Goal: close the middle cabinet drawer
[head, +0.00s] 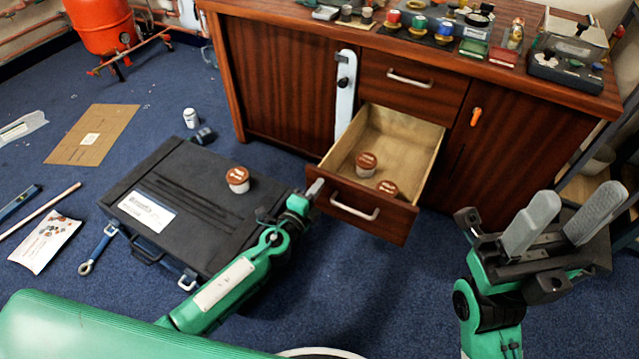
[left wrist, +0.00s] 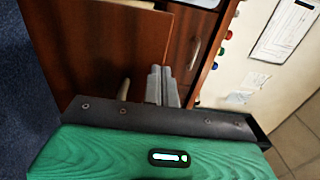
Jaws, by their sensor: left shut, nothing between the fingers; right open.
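The middle drawer (head: 372,214) of the wooden cabinet is pulled open. Its front carries a pale bar handle (head: 354,207), and two brown-topped pods (head: 366,164) lie inside. My left gripper (head: 314,189) is shut and empty at the left end of the drawer front; I cannot tell if it touches. In the left wrist view the shut fingers (left wrist: 161,85) point toward a wooden panel, with a pale handle end (left wrist: 123,90) beside them. My right gripper (head: 563,220) is open and empty, right of the drawer and apart from it.
The upper drawer (head: 412,82) is shut. A black case (head: 190,205) with a pod (head: 238,179) on it lies on the floor left of the drawer. Small items cover the cabinet top. Blue carpet is clear below the drawer.

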